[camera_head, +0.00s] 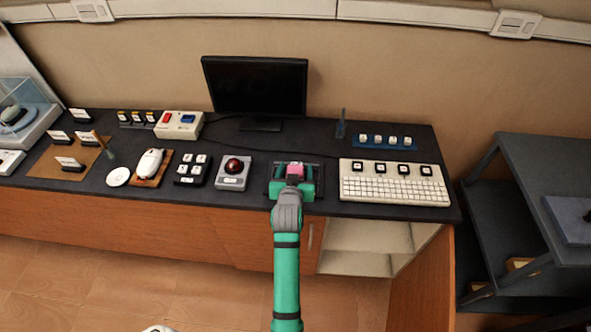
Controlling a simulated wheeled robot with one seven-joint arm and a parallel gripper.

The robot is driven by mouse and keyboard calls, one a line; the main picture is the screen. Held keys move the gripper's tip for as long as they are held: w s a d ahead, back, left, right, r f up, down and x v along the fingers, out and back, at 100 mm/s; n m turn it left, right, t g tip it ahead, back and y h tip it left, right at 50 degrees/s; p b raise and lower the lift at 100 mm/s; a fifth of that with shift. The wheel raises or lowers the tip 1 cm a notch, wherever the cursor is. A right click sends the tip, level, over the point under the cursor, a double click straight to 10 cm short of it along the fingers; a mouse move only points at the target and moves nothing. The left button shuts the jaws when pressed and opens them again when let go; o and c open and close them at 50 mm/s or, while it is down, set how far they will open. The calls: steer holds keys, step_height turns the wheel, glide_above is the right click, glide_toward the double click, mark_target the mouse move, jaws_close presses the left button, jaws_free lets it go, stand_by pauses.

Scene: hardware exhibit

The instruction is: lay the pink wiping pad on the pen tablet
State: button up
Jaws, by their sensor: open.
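The pink wiping pad (295,169) shows as a small pink patch between the green fingers of my gripper (293,177). My gripper is open, with a finger on either side of the pad. A flat dark slab that looks like the pen tablet (316,170) lies on the dark desk around and beneath the gripper. The gripper hides much of the slab and part of the pad. I cannot tell whether the pad touches the slab.
A trackball unit (232,172) stands close on the left, a white keyboard (394,185) on the right. A black monitor (256,88) stands behind. A mouse (150,162) and a keypad (193,170) are farther left. The desk's front edge is just before the gripper.

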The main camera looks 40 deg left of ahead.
steer(key=shift+r, duration=0.1)
steer(key=v, duration=1.2)
steer(key=shift+r, duration=0.1)
steer(key=s+d+f+m+t+h, duration=0.15)
steer(key=s+d+f, duration=0.3)
steer(key=d, duration=0.45)
steer(key=s+d+f+m+t+h, duration=0.1)
steer(key=s+d+f+m, duration=0.15)
steer(key=s+d, duration=0.45)
steer(key=s+d+r+m+h, duration=0.1)
steer(key=s+d+r+h, duration=0.1)
steer(key=s+d, duration=0.5)
steer(key=s+d+r+m+t+h, duration=0.1)
steer(key=s+d+r+h, duration=0.1)
steer(key=s+d, duration=0.6)
steer(key=shift+s+d+h, duration=0.15)
steer(key=shift+s+h, duration=0.2)
steer(key=shift+s, duration=0.5)
